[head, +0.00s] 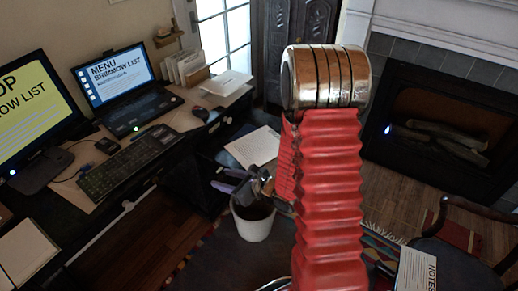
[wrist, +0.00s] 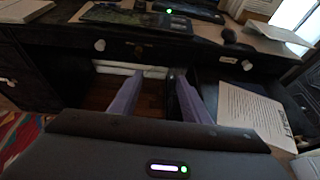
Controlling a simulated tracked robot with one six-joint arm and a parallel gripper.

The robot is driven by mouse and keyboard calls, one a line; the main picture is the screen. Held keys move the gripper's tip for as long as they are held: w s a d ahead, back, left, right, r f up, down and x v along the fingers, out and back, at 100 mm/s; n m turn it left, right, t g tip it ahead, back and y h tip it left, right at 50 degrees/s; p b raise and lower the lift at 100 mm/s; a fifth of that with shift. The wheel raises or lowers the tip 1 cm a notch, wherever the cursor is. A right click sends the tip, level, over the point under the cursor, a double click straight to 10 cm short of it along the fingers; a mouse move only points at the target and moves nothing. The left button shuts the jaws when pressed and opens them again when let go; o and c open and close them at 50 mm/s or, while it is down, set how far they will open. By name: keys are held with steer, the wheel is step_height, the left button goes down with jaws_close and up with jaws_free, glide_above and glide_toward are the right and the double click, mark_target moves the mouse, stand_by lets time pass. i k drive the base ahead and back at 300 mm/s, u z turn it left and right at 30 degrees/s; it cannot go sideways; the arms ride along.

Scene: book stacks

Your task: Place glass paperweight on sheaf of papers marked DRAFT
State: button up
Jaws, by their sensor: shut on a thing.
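My gripper (head: 222,181) is in the middle of the head view, its purple fingers pointing left. In the wrist view its two fingers (wrist: 160,74) stand apart in front of the desk's dark front. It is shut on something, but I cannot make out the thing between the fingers. A printed sheaf of papers (head: 252,147) lies beyond my gripper on a dark surface. A printed sheaf also shows right of the fingers in the wrist view (wrist: 252,112). I cannot clearly see the glass paperweight in either view.
The desk at left carries a keyboard (head: 128,165), a laptop (head: 118,82), a monitor (head: 35,105) and a mouse (head: 200,112). A white bin (head: 253,222) stands below my gripper. A chair (head: 450,262) with a NOTES sheet (head: 416,271) is at lower right.

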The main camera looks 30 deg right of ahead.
mark_target(264, 149)
steer(key=z, duration=0.1)
steer(key=i, duration=1)
steer(key=u, duration=0.1)
